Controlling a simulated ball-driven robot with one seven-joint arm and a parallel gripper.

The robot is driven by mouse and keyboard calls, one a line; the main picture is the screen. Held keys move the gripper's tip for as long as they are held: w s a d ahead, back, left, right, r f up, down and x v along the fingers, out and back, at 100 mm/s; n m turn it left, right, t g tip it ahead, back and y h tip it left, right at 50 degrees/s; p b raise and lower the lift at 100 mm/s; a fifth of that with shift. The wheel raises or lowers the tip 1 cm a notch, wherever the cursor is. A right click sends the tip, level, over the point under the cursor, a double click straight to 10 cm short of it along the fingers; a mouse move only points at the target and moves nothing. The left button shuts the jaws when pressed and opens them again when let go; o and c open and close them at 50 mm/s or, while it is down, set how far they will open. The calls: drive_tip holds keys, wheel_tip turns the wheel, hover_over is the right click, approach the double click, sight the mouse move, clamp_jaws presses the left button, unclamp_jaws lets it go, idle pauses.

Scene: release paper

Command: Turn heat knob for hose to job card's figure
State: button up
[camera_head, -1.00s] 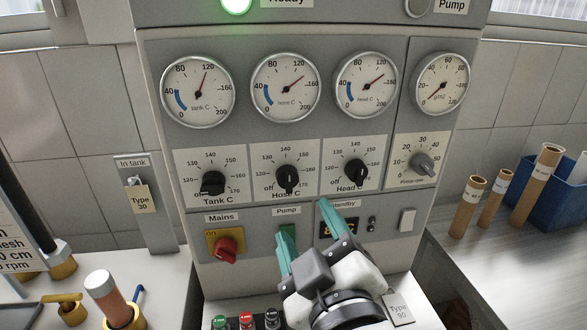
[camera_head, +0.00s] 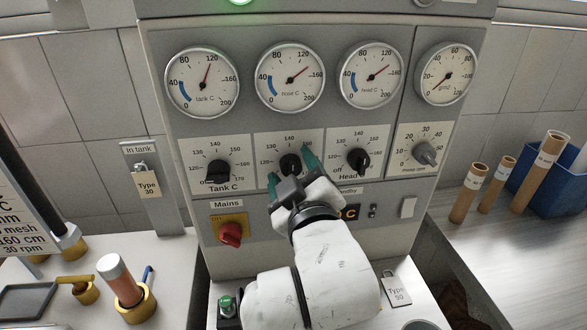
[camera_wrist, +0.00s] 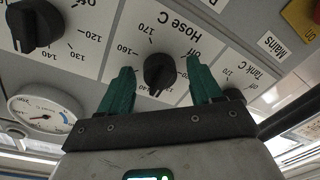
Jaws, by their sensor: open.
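The black Hose C knob (camera_head: 291,163) is the second knob in the row; it also shows in the wrist view (camera_wrist: 159,72). My gripper (camera_head: 291,167) is open, with one green finger on each side of this knob. In the wrist view a gap shows between the knob and each finger. The job card (camera_head: 22,215) is cut off at the left; "160 cm" and "30 rpm" show, but no readable hose figure.
The Tank C knob (camera_head: 218,172) is left of the fingers and the Head C knob (camera_head: 358,160) right. A red mains switch (camera_head: 231,234) is below left. The pump-rate knob (camera_head: 425,153) is farther right. Cardboard tubes (camera_head: 470,193) and a blue bin (camera_head: 560,180) stand at right.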

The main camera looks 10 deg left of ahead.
drive_tip(key=c, duration=1)
drive_tip(key=shift+m+b, duration=0.3)
drive_tip(key=m+b, duration=0.2)
drive_tip(key=m, duration=0.1)
drive_tip(key=shift+f+m+b, duration=0.2)
drive_tip(key=shift+m+b, duration=0.1)
drive_tip(key=shift+b, duration=0.05)
drive_tip(key=shift+r+m+t+b, duration=0.1)
drive_tip(key=shift+m+t+b, duration=0.2)
drive_tip(key=shift+m+b, duration=1.7)
drive_tip(key=shift+m+p, duration=0.4)
drive_tip(key=shift+m, duration=0.2)
drive_tip(key=o, duration=1)
